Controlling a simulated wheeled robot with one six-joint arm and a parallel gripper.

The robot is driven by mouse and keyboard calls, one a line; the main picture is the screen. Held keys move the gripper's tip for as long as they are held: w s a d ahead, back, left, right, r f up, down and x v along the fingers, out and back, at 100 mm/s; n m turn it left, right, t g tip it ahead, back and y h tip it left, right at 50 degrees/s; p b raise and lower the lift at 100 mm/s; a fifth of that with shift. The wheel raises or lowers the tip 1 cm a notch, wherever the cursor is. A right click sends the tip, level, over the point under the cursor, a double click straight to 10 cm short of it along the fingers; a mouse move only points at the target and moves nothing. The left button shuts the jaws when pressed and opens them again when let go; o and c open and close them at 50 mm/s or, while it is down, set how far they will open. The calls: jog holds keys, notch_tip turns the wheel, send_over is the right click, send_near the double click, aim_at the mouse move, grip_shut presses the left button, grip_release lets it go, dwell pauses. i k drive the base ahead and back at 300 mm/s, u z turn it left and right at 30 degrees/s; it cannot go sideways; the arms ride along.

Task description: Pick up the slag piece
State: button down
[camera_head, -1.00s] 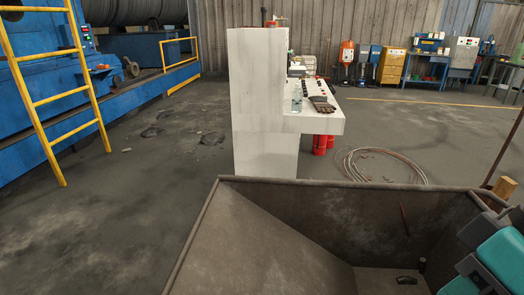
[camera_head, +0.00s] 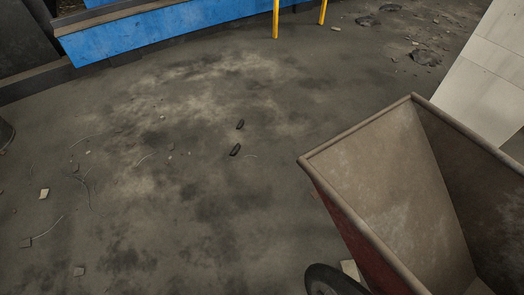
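Two small dark elongated pieces, which look like slag, lie on the floor near the middle of the view: an upper one (camera_head: 240,124) and a lower one (camera_head: 235,149). They are a short way apart, left of the metal bin. Flat dark lumps also lie at the top right, one nearer (camera_head: 424,56) and one farther (camera_head: 367,20). I cannot tell which of these is the slag piece named in the task. My gripper is not in view.
An open metal bin (camera_head: 357,207) with a dark wheel (camera_head: 334,281) fills the lower right. A white cabinet (camera_head: 485,75) stands behind it. A blue machine base (camera_head: 165,33) and yellow ladder legs (camera_head: 275,18) border the top. Pale chips and wires litter the otherwise open floor.

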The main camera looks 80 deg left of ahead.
aim_at(237, 146)
jog(key=u, duration=3.3)
jog(key=i, duration=1.05)
jog(key=u, duration=0.35)
jog(key=i, duration=0.95)
jog(key=z, duration=0.75)
jog(key=i, duration=0.7)
jog(key=z, duration=0.45)
